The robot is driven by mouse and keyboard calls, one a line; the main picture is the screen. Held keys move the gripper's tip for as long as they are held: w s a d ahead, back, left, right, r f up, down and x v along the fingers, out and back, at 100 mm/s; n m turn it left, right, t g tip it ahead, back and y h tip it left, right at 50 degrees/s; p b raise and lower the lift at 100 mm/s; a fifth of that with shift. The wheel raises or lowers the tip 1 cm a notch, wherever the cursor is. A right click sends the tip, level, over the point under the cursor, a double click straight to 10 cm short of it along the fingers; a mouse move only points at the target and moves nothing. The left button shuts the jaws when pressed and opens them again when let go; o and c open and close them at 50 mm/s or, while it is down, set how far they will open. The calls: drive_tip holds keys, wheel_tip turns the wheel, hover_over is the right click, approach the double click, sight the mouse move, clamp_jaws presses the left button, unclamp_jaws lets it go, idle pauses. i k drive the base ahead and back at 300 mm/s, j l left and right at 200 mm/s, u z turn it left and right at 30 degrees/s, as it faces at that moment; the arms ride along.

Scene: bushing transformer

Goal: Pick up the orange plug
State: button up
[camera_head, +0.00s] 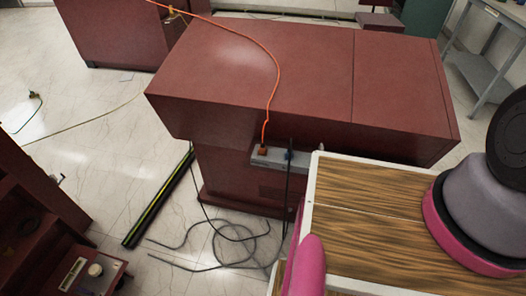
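The orange plug (263,151) is a small block at the end of an orange cord (277,75). It sits at the left end of a grey power strip (280,160). The strip is on the near side of a dark red desk, below the top's front edge. The cord rises from the plug, crosses the desk top and runs off at the upper left. My gripper is not in view, and nothing is seen touching the orange plug.
The dark red desk (315,65) fills the middle. Grey cables (225,230) lie coiled on the floor below the strip. A black and yellow strip (160,195) lies on the floor to the left. A red cabinet with a knob (93,270) stands at lower left. White tiled floor is open between them.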

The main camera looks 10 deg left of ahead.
sight(262, 148)
drive_tip(key=l+u, duration=0.3)
drive_tip(key=u, duration=0.15)
drive_tip(key=l+u, duration=0.3)
drive_tip(key=u, duration=0.2)
drive_tip(key=l+u, duration=0.3)
drive_tip(key=u, duration=0.15)
drive_tip(key=k+l+u, duration=0.15)
drive_tip(key=u, duration=0.3)
drive_tip(key=k+l+u, duration=0.15)
drive_tip(key=l+u, duration=0.15)
drive_tip(key=u, duration=0.2)
